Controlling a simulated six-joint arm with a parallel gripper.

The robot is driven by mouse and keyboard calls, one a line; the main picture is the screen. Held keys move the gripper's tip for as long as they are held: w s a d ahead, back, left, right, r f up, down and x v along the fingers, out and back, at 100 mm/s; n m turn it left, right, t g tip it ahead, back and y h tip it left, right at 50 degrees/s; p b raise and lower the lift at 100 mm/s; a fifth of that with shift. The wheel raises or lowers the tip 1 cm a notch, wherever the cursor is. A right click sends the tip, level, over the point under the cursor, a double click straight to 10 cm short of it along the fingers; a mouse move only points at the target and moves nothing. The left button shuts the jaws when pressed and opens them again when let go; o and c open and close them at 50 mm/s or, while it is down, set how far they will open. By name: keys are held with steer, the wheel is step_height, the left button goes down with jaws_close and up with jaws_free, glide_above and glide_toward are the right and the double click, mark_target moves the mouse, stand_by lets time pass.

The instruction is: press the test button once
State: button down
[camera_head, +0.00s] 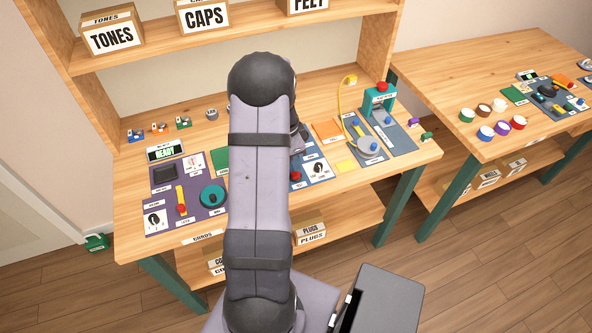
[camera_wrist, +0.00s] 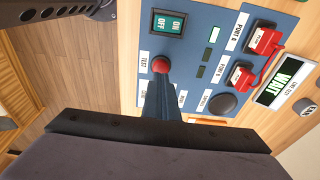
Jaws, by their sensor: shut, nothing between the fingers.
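A red round button (camera_wrist: 161,65) sits on a blue panel (camera_wrist: 200,60) in the wrist view, with a white TEST label (camera_wrist: 143,61) beside it. My gripper (camera_wrist: 164,80) is shut and empty, with its fingertips right at the button, overlapping its lower edge in the picture. I cannot tell whether they touch it or whether it is pressed in. A small display (camera_wrist: 284,82) next to the panel reads WAIT. In the head view my arm hides most of this panel.
On the blue panel are a green ON/OFF switch (camera_wrist: 168,23), two red plugs (camera_wrist: 264,40) in ports and a dark round knob (camera_wrist: 222,103). In the head view a purple panel (camera_head: 185,220) lies left of my arm and a teal press (camera_head: 380,97) stands right.

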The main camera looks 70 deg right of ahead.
steer(key=shift+r+p, duration=1)
steer(key=shift+r, duration=0.75)
steer(key=shift+r, duration=0.1)
step_height(320, 180, up, 7)
steer(key=p, duration=0.4)
steer(key=shift+p, duration=0.35)
